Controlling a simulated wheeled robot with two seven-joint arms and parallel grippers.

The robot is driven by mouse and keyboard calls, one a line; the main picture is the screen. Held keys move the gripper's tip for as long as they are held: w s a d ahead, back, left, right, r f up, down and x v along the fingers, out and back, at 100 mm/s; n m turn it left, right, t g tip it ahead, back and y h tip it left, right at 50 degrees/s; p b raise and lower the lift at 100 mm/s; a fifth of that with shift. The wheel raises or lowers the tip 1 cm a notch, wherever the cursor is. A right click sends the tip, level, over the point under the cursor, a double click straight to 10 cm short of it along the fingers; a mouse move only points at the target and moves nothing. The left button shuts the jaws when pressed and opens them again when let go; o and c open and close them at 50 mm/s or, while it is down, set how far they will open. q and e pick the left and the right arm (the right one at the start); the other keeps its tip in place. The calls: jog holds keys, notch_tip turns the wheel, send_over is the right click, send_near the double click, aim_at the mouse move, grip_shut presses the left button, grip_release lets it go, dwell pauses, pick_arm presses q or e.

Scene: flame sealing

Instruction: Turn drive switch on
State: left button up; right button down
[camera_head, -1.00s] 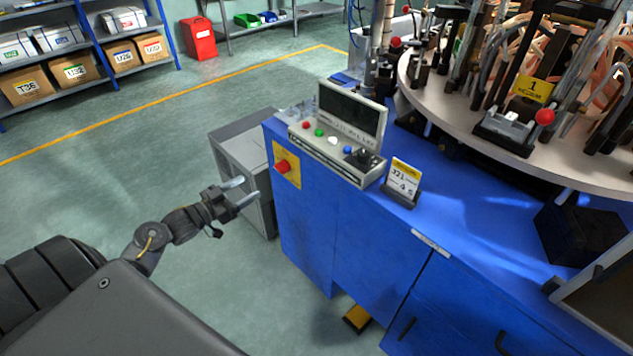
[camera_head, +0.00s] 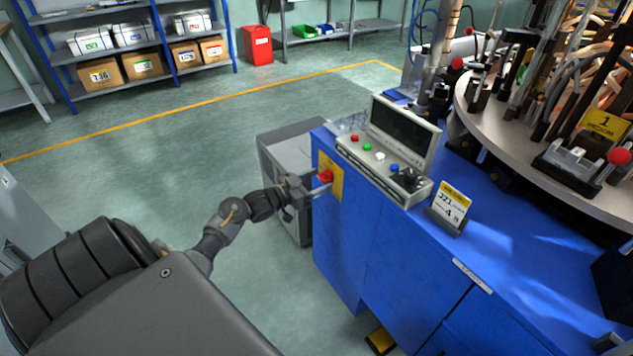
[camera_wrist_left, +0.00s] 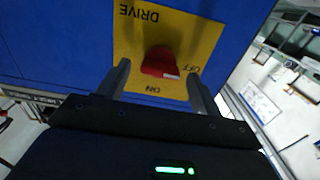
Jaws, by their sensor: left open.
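The drive switch is a red knob (camera_head: 325,176) on a yellow plate (camera_head: 337,182) on the side of the blue cabinet (camera_head: 385,255). In the left wrist view the red knob (camera_wrist_left: 160,62) sits on the yellow plate (camera_wrist_left: 127,50), marked DRIVE, OFF and ON upside down. A white mark on the knob lies at its lower right, between OFF and ON. My left gripper (camera_head: 314,190) is open in front of the plate. In the left wrist view its fingers (camera_wrist_left: 160,82) stand on either side of the knob. I cannot tell whether they touch it. My right gripper is not in view.
A control panel (camera_head: 385,168) with coloured buttons and a screen stands on the cabinet top, beside a yellow-and-white sign (camera_head: 452,203). A grey box (camera_head: 287,150) stands close behind the cabinet. A round machine table (camera_head: 520,150) is at the right. The floor at left is clear.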

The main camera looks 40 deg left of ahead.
pick_arm(q)
jog(key=c, duration=1)
